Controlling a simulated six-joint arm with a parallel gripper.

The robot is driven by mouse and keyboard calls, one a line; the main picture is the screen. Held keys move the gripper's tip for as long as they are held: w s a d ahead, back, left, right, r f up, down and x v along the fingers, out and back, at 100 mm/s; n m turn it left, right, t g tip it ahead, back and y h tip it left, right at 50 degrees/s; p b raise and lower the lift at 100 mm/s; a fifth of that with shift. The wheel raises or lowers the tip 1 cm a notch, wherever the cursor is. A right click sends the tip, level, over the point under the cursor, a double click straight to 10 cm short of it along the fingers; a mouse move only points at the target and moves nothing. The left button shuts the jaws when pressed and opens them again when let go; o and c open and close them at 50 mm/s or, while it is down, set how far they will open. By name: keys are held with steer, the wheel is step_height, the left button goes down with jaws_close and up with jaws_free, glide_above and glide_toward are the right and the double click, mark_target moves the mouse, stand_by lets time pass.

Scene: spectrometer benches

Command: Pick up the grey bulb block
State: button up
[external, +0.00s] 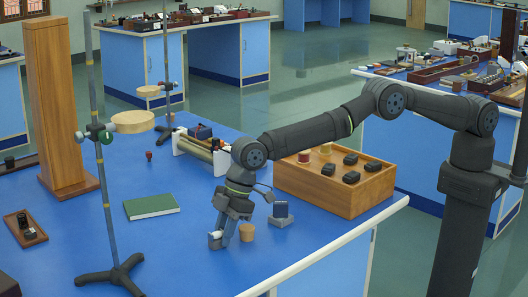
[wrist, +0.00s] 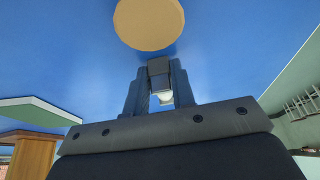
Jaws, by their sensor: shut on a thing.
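My gripper (external: 217,238) points down close over the blue bench top, left of the wooden box. In the wrist view my gripper (wrist: 158,78) is shut on the grey bulb block (wrist: 159,66), a small dark grey piece with a whitish bulb-like part between the fingers. In the external view only a pale bit of the bulb block (external: 214,235) shows at the fingertips; the fingers hide the rest. I cannot tell whether the block still touches the bench.
A tan round cork-like piece (external: 247,232) stands just right of my gripper. A grey block with a dark top (external: 281,213) is further right. The wooden box (external: 328,198) holds several dark blocks. A green book (external: 151,206) and a stand (external: 108,190) are left.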

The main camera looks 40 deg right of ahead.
mark_target(218, 231)
steer(key=shift+r, duration=0.15)
step_height(218, 231, up, 4)
steer(key=shift+r, duration=0.1)
steer(key=w+d+r, duration=0.6)
steer(key=w+d, duration=0.1)
steer(key=d, duration=0.2)
steer(key=shift+w+r, duration=0.3)
